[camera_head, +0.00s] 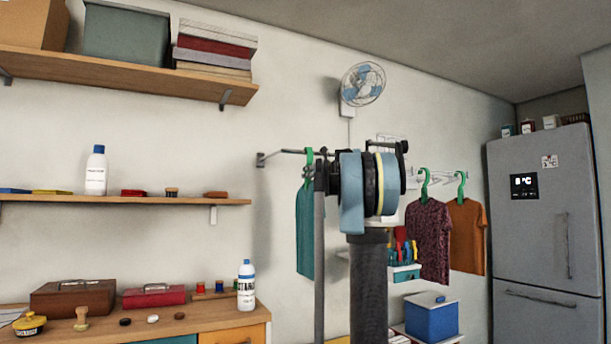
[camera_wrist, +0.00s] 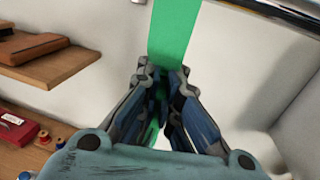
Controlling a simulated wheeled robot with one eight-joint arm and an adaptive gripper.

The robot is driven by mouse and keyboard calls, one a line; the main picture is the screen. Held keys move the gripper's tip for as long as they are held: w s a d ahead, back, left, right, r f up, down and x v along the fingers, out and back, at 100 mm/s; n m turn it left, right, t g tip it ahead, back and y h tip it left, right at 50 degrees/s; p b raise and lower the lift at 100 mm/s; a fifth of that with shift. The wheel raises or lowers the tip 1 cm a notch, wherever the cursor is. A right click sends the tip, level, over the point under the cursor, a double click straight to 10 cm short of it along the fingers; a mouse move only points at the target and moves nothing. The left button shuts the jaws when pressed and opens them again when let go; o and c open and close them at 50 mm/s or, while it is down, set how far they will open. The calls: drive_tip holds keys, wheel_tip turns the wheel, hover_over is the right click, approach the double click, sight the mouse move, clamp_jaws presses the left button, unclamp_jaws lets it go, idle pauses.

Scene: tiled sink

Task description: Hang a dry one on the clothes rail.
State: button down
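A teal garment (camera_head: 304,230) hangs from a green hanger (camera_head: 309,160) just left of my arm in the head view. The hanger's top is close to the dark clothes rail (camera_head: 290,151); I cannot tell whether its hook rests on it. In the wrist view the green hanger (camera_wrist: 174,30) runs down between the fingers of my gripper (camera_wrist: 161,75), which look closed on it. The rail also crosses the top right there (camera_wrist: 285,11). My arm hides the gripper in the head view. A maroon patterned shirt (camera_head: 428,240) and an orange shirt (camera_head: 467,237) hang further right on green hangers.
A wooden shelf (camera_head: 130,201) and a cabinet top with a white bottle (camera_head: 246,285) stand at the left. A wall fan (camera_head: 362,84) is above the rail. A blue box (camera_head: 431,316) and a fridge (camera_head: 545,220) are at the right.

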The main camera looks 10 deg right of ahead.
drive_tip(key=shift+f, duration=0.15)
drive_tip(key=c, duration=1.7)
unclamp_jaws()
drive_tip(key=shift+s, duration=0.1)
drive_tip(key=v, duration=1.1)
drive_tip(key=shift+s+d, duration=0.25)
drive_tip(key=shift+s, duration=0.05)
